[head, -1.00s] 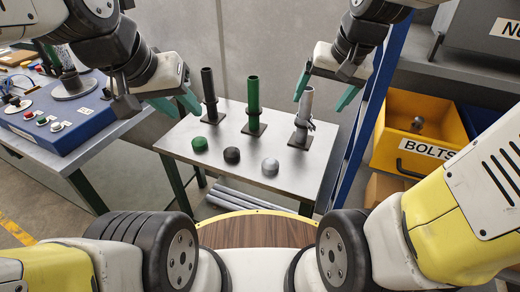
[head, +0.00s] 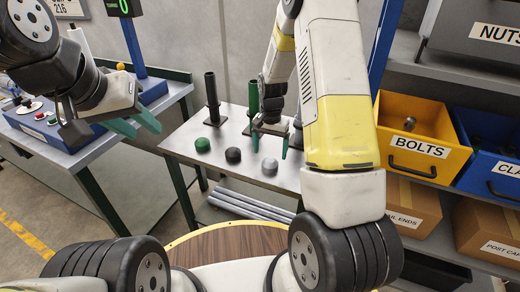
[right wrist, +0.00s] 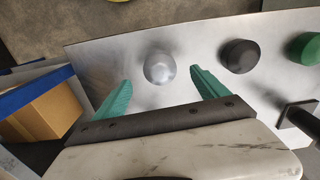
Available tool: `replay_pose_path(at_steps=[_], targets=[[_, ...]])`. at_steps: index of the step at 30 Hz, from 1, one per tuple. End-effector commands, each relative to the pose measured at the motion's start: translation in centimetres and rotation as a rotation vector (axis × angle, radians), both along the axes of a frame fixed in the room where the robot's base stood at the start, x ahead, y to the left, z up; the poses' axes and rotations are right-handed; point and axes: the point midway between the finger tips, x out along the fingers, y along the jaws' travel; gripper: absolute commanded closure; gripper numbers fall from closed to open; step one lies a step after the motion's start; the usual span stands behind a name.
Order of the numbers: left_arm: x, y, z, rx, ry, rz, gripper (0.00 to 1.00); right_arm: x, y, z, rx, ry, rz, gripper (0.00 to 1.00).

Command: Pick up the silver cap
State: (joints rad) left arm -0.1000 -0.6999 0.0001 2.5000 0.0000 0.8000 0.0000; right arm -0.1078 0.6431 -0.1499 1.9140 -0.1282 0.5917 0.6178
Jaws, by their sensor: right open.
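The silver cap (head: 269,167) sits on the metal table, right of the black cap (head: 233,155) and the green cap (head: 203,145). In the right wrist view the silver cap (right wrist: 159,68) lies just beyond and between my right gripper's green fingers, apart from them. My right gripper (head: 268,145) is open and empty, beside the silver cap on its far side. In the right wrist view its fingertips (right wrist: 160,80) are spread wide. My left gripper (head: 139,125) hangs at the left with its green fingers apart, empty, away from the caps.
A black post (head: 211,88) and a green post (head: 253,98) stand behind the caps; my right arm hides much of the silver one. Yellow BOLTS bin (head: 418,150) and blue bin (head: 500,180) are at right. The blue workstation (head: 60,140) is at left.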

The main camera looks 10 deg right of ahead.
Motion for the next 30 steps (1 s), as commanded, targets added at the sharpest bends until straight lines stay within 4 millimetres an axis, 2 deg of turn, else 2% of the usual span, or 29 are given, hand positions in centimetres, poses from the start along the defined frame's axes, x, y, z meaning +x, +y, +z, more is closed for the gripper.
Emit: replay_pose_path(at_steps=[12, 21, 23, 30], targets=[[0.0, 0.0, 0.0, 0.0, 0.0, 0.0, 0.64, 0.1, -0.1, -5.6, 0.002, 0.003, 0.001, 0.16], [0.0, 0.0, 0.0, 0.0, 0.0, 0.0, 0.64, 0.2, -0.1, -6.1, 0.001, 0.0, 0.001, 0.16], [0.0, 0.0, 0.0, 0.0, 0.0, 0.0, 0.64, 0.1, -0.1, -6.1, 0.001, 0.0, 0.001, 0.26], [0.0, 0.0, 0.0, 0.0, 0.0, 0.0, 0.64, 0.1, -0.1, -6.1, 0.001, 0.0, 0.001, 0.73]])
